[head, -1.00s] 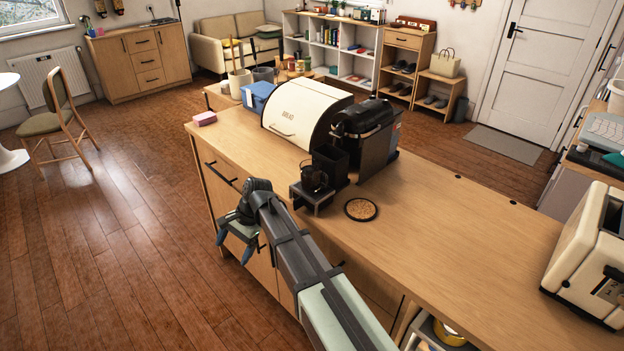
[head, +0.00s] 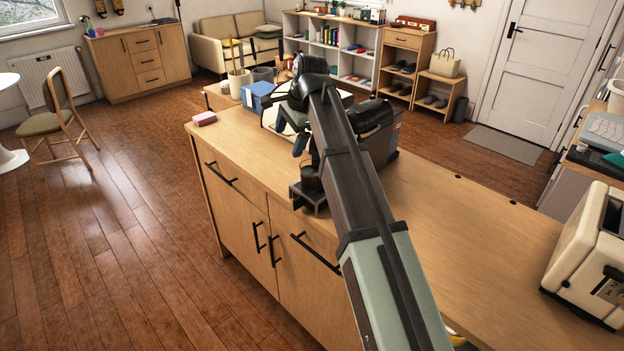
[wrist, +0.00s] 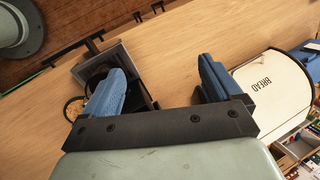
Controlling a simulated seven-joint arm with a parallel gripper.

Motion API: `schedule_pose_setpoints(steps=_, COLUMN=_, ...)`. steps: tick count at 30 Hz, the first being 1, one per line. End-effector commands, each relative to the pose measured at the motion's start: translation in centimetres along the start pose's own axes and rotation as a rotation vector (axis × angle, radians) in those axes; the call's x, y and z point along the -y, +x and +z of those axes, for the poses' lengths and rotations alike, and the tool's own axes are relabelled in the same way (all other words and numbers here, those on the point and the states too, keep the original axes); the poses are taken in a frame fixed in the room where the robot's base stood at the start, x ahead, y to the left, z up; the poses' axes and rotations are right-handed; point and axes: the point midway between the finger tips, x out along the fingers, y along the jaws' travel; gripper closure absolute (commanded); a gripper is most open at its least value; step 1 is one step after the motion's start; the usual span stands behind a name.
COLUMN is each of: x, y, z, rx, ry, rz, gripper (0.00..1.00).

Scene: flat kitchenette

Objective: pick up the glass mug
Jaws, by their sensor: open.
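The dark, see-through glass mug (head: 311,179) stands on the drip tray (head: 307,198) of the black coffee machine (head: 376,118), at the counter's near edge. In the wrist view the tray (wrist: 121,54) shows behind the left finger; the mug there is mostly hidden and hard to make out. My gripper (head: 291,134) is above the counter edge in the head view, higher in the picture than the mug.
The cream bread box (wrist: 273,87) stands beside the coffee machine, partly hidden by my arm in the head view. A cream toaster (head: 592,255) stands at the right. A pink block (head: 204,118) lies at the counter's far-left corner.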

Motion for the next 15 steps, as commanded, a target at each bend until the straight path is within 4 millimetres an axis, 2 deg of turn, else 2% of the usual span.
schedule_pose_setpoints(steps=1, x=-0.6, y=-0.7, z=-0.7, rx=-0.025, ry=0.016, rz=0.035, gripper=0.08)
schedule_pose_setpoints(steps=9, x=-5.2, y=0.5, z=-1.9, rx=-0.100, ry=0.040, rz=0.278, gripper=0.08)
schedule_pose_setpoints(steps=15, x=-6.9, y=0.7, z=-2.3, rx=-0.127, ry=0.054, rz=0.367, gripper=0.08)
